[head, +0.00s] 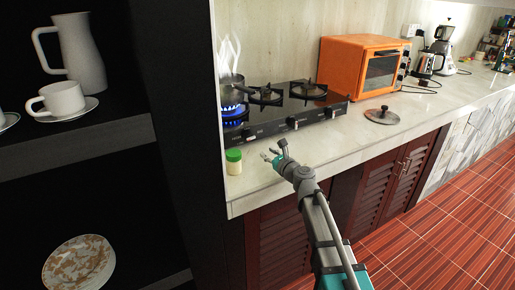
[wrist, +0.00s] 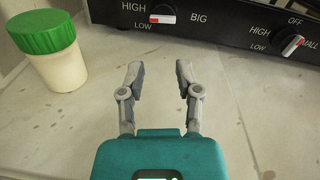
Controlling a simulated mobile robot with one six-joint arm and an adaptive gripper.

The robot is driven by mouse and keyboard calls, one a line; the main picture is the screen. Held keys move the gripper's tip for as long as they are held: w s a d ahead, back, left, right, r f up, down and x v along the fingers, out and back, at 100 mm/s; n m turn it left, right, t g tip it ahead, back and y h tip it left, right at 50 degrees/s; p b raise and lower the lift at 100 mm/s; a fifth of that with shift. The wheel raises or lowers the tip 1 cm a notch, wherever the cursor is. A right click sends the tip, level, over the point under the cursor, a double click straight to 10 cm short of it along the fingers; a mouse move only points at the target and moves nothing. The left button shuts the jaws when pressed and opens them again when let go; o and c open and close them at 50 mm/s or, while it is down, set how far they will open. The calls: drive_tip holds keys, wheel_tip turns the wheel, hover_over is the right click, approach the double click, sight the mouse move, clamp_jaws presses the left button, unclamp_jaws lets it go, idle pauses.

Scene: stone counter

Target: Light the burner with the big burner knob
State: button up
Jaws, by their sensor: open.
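The big burner knob (wrist: 162,14), white with a red mark, sits on the black stove front beside the word BIG, at the top of the wrist view. Its HIGH and LOW marks lie to its left, and its pointer looks roughly sideways. On the stove (head: 271,126), blue flame (head: 232,108) burns under the pot (head: 232,92) at the left. My gripper (wrist: 159,74) is open and empty, its fingers pointing toward the stove front, short of the knob and apart from it. In the head view my gripper (head: 271,156) is just above the counter in front of the stove.
A green-lidded jar (wrist: 50,52) stands on the counter left of my gripper. The small burner knob (wrist: 291,45) is to the right on the panel. An orange oven (head: 360,68) and a pan lid (head: 382,116) are farther right. Counter between gripper and stove is clear.

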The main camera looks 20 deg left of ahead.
drive_tip(key=shift+s+a+r+h+p, duration=0.15)
drive_tip(key=shift+a+r+h+p, duration=0.2)
drive_tip(key=shift+p, duration=0.4)
drive_tip(key=c, duration=0.4)
drive_tip(key=p, duration=0.1)
drive_tip(key=a+m+g+h+p, duration=0.1)
drive_tip(key=p, duration=0.1)
drive_tip(key=shift+s+a+r, duration=0.15)
drive_tip(key=shift+s+r, duration=0.15)
clamp_jaws()
drive_tip(key=shift+s+a+r+m+h+p, duration=0.1)
drive_tip(key=shift+a+m+h+p, duration=0.1)
drive_tip(key=shift+h+p, duration=0.25)
drive_tip(key=shift+a+r+m+h+p, duration=0.1)
drive_tip(key=shift+m+h+p, duration=0.15)
drive_tip(key=shift+p, duration=0.25)
drive_tip(key=shift+h, duration=0.25)
